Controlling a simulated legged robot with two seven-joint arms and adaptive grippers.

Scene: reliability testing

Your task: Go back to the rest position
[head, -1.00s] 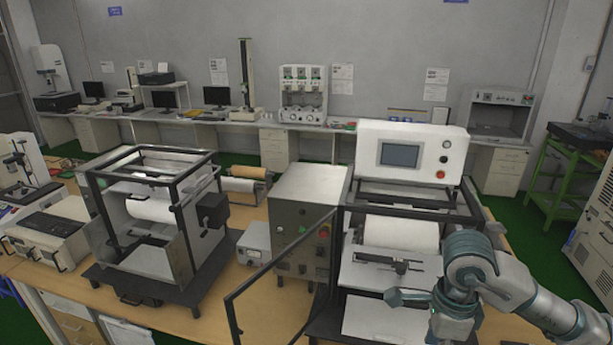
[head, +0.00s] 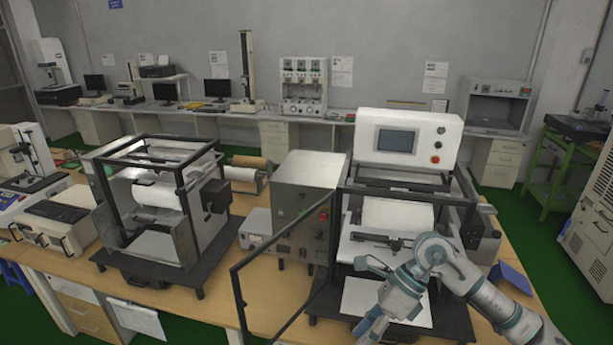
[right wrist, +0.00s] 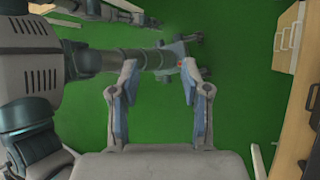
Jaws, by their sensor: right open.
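My right arm comes in from the lower right of the head view. Its gripper (head: 374,290) hangs in front of the right-hand test machine (head: 405,150), over a white sheet at its base. In the right wrist view the right gripper (right wrist: 156,75) is open and empty, its two fingers apart above the green floor (right wrist: 160,110). My left gripper and left arm are not seen in the head view.
The right machine's black-framed door (head: 240,300) stands open toward me. A grey control box (head: 300,205) and a caged roller machine (head: 160,200) share the wooden table.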

